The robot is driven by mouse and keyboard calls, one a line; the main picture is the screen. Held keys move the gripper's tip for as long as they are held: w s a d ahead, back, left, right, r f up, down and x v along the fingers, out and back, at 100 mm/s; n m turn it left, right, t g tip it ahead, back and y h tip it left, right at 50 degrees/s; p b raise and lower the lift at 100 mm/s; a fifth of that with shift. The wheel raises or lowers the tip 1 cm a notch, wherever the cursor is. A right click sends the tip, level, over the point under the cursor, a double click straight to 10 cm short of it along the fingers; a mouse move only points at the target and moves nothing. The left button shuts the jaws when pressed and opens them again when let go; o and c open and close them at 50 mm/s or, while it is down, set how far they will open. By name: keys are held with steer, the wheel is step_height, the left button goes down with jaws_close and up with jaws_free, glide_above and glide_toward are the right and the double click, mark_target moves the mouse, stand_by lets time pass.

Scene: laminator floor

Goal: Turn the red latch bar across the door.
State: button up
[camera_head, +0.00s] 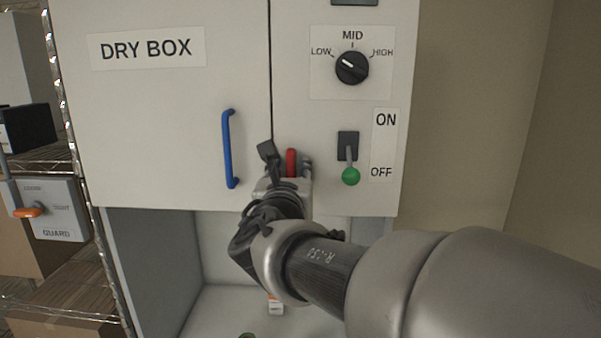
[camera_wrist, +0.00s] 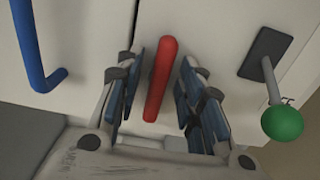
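The red latch bar (camera_head: 291,162) stands upright on the front of the dry box, just right of the seam beside the door (camera_head: 160,110). In the wrist view the red bar (camera_wrist: 161,78) lies between the two fingers of my gripper (camera_wrist: 160,75), with a gap on each side. My gripper (camera_head: 287,158) is open around the bar and does not visibly touch it. The bar's lower end is partly hidden behind my gripper in the head view. The door has a blue handle (camera_head: 228,148) left of the bar.
A toggle switch with a green ball (camera_head: 351,176) hangs towards OFF close right of my gripper; the ball also shows in the wrist view (camera_wrist: 283,122). A black dial (camera_head: 352,68) is above it. A wire shelf with a guard box (camera_head: 50,208) stands at the left.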

steer(key=shift+c, duration=0.6)
jaws_close()
steer(key=shift+f+m+b, duration=0.1)
steer(key=shift+m+b, duration=0.2)
steer(key=shift+b, duration=0.25)
steer(key=m+b, duration=0.1)
steer(key=b, duration=0.1)
steer(key=m+b, duration=0.1)
steer(key=b, duration=0.1)
steer(key=shift+d+f+m, duration=0.15)
steer(key=shift+d+m, duration=0.05)
steer(key=shift+m, duration=0.1)
steer(key=m+b, duration=0.3)
steer(key=b, duration=0.1)
steer(key=m+b, duration=0.7)
steer(key=b, duration=0.1)
steer(key=shift+d+f+m, duration=0.3)
steer(key=shift+m, duration=0.1)
steer(key=shift+m+b, duration=1.85)
steer(key=shift+m, duration=0.05)
